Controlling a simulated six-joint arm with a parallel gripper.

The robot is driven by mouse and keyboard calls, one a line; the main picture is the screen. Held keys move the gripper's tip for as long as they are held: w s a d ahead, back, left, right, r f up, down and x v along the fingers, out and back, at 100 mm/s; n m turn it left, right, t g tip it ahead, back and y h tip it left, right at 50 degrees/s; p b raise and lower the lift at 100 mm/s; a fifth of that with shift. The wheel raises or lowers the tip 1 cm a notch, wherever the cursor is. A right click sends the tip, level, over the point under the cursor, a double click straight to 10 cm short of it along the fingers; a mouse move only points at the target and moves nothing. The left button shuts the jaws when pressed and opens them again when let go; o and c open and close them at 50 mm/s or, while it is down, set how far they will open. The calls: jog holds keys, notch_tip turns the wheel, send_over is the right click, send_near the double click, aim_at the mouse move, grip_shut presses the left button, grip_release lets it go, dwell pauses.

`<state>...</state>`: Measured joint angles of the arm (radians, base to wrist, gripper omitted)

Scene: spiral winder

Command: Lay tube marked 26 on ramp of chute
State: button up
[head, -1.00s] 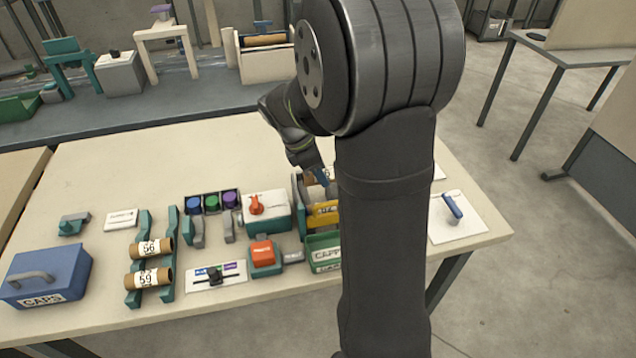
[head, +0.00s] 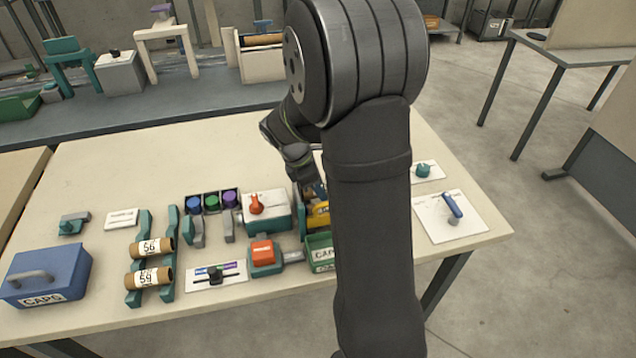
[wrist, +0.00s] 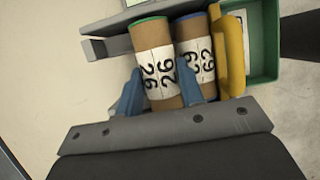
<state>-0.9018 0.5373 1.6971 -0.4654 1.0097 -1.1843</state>
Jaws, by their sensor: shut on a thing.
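In the wrist view my gripper (wrist: 160,88) is shut on the tube marked 26 (wrist: 155,62), a brown cardboard tube with a white label and a green far end. Beside it on the right lies another labelled tube (wrist: 192,58) with a blue end; its number is hard to read. Right of that is the chute's yellow bar (wrist: 231,55), which also shows in the head view (head: 317,215). Both tubes lie over the chute between a grey side piece and the yellow bar. I cannot tell whether tube 26 touches the ramp. My arm hides most of this in the head view.
Two labelled tubes (head: 150,262) lie on a green rack further left. A blue-lever panel (head: 450,218) is on the right.

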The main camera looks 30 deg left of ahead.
jog(key=o, duration=1)
jog(key=shift+f, duration=0.2)
jog(key=shift+o, duration=0.2)
jog(key=shift+d, duration=0.1)
jog(key=v, duration=1.3)
jog(key=shift+w+r, duration=0.15)
jog(key=shift+r, duration=0.1)
jog(key=shift+f, duration=0.1)
jog(key=x, duration=1.1)
jog(key=shift+v, duration=3.15)
